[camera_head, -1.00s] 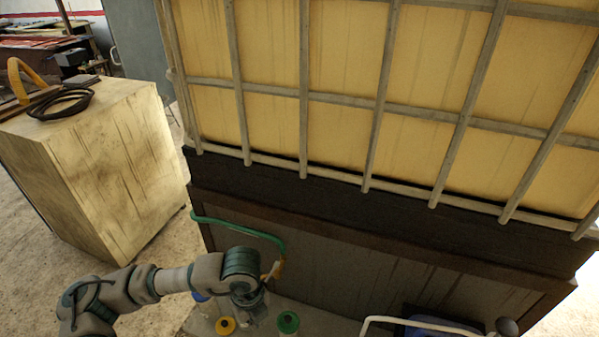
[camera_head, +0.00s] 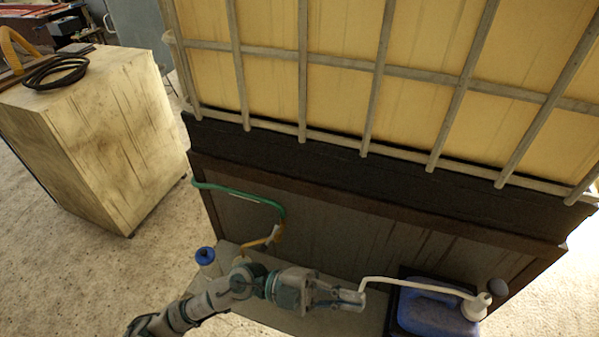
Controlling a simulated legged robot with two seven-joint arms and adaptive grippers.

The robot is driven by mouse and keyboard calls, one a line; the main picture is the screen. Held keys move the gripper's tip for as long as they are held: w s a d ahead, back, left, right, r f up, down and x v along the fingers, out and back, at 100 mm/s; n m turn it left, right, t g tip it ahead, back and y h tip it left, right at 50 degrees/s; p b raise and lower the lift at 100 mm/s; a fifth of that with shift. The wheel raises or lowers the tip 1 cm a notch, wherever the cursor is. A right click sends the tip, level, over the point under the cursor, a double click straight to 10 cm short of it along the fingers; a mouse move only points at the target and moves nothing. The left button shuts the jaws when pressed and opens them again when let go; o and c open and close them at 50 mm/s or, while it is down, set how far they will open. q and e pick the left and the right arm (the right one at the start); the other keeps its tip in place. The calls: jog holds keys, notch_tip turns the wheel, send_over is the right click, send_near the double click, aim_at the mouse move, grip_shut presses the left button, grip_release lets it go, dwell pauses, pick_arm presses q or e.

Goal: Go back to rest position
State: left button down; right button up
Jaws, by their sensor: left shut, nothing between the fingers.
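My left gripper (camera_head: 345,299) is at the bottom middle of the head view, its arm coming in from the lower left. It is shut and empty, pointing right above the pale shelf (camera_head: 375,313). Its tip appears close to the downturned end of a white spout (camera_head: 420,288); I cannot tell whether they touch. My right gripper is not in view.
A blue jug (camera_head: 428,312) stands right of my gripper, under the spout. A blue-capped bottle (camera_head: 205,258) stands left. A green hose (camera_head: 243,194) hangs on the dark base below the caged yellow tank (camera_head: 340,100). A worn cabinet (camera_head: 95,140) stands left.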

pick_arm(q)
jog(key=w+a+n+t+y, duration=0.2)
jog(key=w+a+n+t, duration=0.3)
jog(key=w+n+t, duration=0.5)
jog(key=w+a+n+t+y, duration=0.2)
jog(key=w+a+n+t, duration=0.4)
jog(key=n+t, duration=0.8)
jog(key=w+a+f+n+g+y, duration=0.1)
jog(key=a+f+n+y, duration=0.1)
jog(key=a+f+y, duration=0.45)
jog(key=a+f+n+y, duration=0.2)
jog(key=f+n+y, duration=0.1)
jog(key=f, duration=0.7)
jog(key=w+a+f+n+g+y, duration=0.1)
jog(key=a+f+n+y, duration=0.1)
jog(key=a+f+y, duration=0.45)
jog(key=s+a+f+m+g, duration=0.1)
jog(key=s+a+f+g, duration=0.1)
jog(key=s+f+g, duration=0.65)
jog(key=s+a+f+g, duration=0.2)
jog(key=s+f+g, duration=0.1)
jog(key=s+f, duration=1)
notch_tip(320, 180, down, 24)
jog(key=g, duration=0.1)
jog(key=s+a+f+g+b, duration=0.1)
jog(key=s+a+f, duration=0.1)
jog(key=s+f, duration=1.6)
jog(key=shift+s+a+m, duration=0.4)
jog(key=shift+s, duration=0.15)
